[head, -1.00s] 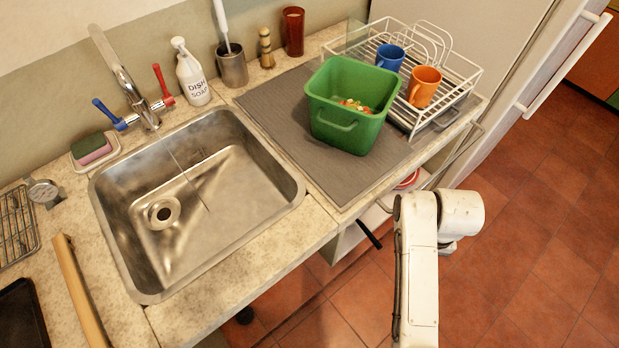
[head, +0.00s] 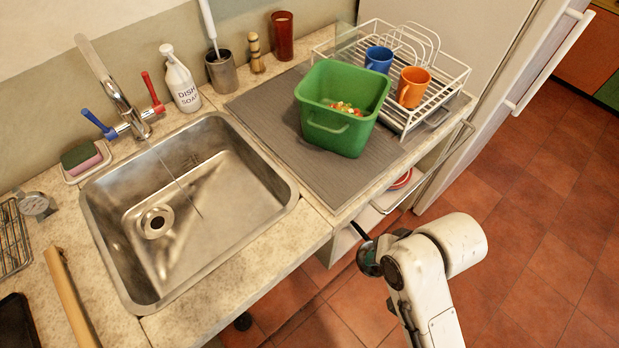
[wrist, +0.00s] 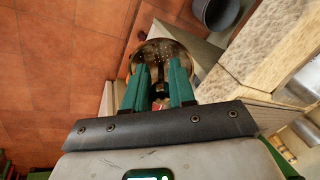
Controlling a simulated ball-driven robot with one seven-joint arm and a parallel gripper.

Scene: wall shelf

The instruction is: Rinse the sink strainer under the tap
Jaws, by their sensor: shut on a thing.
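In the wrist view, my gripper (wrist: 160,82) has its two green fingers closed on a round perforated metal piece, the sink strainer (wrist: 163,50), seen just past the fingertips. In the head view, my arm is at the lower right, in front of the counter; the gripper and strainer are mostly hidden there. The tap (head: 112,85) stands behind the sink, with a blue lever (head: 95,120) and a red lever (head: 152,92). The steel sink (head: 215,185) has an open round drain (head: 157,221). A thin line crosses the basin; I cannot tell if it is water.
A green tub (head: 335,135) with colourful scraps stands on the grey mat (head: 262,105). A white dish rack (head: 455,75) holds blue and orange mugs. Dish soap (head: 182,85) and a sponge (head: 82,157) are behind the sink. A grey bin (wrist: 213,14) shows in the wrist view.

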